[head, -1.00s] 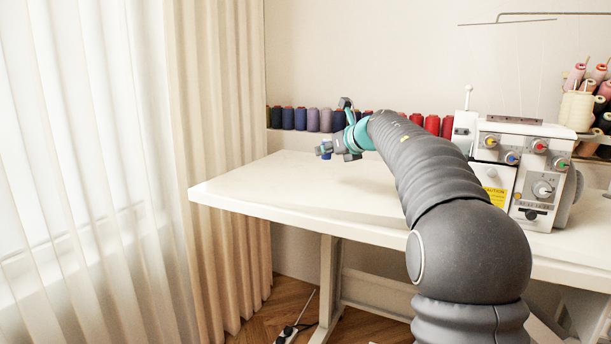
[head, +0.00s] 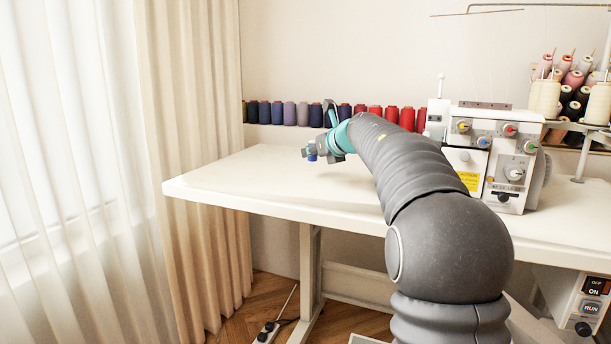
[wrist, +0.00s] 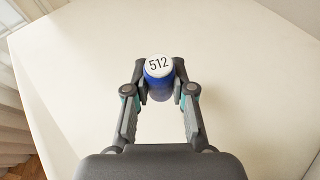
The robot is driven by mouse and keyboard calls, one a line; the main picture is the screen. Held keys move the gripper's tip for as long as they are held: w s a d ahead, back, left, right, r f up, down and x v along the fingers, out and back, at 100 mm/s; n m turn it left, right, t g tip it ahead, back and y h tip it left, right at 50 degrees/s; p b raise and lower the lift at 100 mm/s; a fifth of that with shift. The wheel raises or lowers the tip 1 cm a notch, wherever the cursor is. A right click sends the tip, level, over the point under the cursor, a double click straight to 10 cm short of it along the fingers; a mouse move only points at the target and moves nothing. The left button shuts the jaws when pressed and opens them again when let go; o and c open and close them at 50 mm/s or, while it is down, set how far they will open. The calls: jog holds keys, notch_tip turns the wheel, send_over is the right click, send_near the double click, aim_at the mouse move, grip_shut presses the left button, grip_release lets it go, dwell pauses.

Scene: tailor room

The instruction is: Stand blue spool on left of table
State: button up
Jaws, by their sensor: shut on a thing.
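The blue spool (wrist: 159,85) with a white top marked "512" sits between the fingertips of my gripper (wrist: 159,80) in the wrist view. My gripper is shut on it. In the head view the blue spool (head: 312,153) shows small at the end of my gripper (head: 311,150), over the left part of the white table (head: 230,180). It looks roughly upright. Whether its bottom touches the table cannot be told.
A row of spools (head: 290,114) in blue, purple and red stands along the wall behind the table. A sewing machine (head: 490,150) stands at the right, with a thread rack behind it. The table's left part is clear around my gripper. A curtain (head: 190,130) hangs at the left.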

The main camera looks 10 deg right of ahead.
aim_at(307, 180)
jog(key=shift+a+f, duration=0.7)
jog(key=shift+a, duration=0.2)
jog(key=shift+f+b, duration=1.05)
jog(key=shift+f, duration=0.75)
jog(key=shift+f, duration=0.15)
jog(key=o, duration=0.8)
jog(key=shift+r, duration=0.2)
jog(key=v, duration=1.1)
jog(key=shift+s+d+r, duration=0.1)
jog(key=shift+s+d, duration=0.05)
jog(key=shift+s, duration=0.15)
